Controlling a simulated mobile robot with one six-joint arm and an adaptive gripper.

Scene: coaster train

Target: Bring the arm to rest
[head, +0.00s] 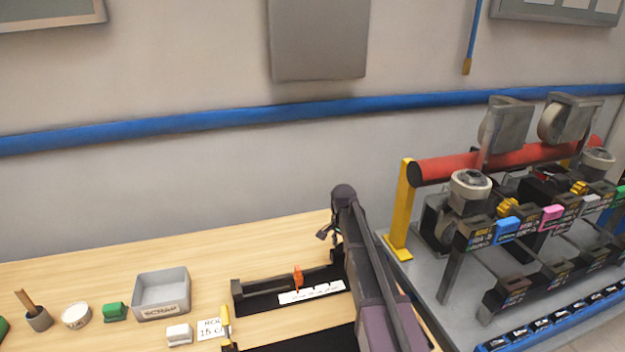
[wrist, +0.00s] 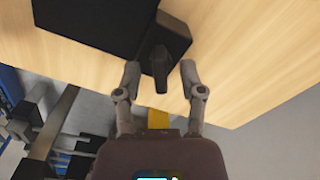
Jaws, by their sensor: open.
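Beyond the fingers are the wooden table edge and a black block-like part (wrist: 160,45) next to a larger dark panel (wrist: 85,20). In the head view my arm reaches up from the bottom, right of the table's middle, beside a black tray (head: 240,297). The gripper's fingers are small there, at the left of the arm's far end (head: 326,233).
On the wooden table (head: 90,270) stand a grey scrap bin (head: 160,292), a green block (head: 115,312), a white block (head: 179,334), a white bowl (head: 76,315) and a brush cup (head: 38,318).

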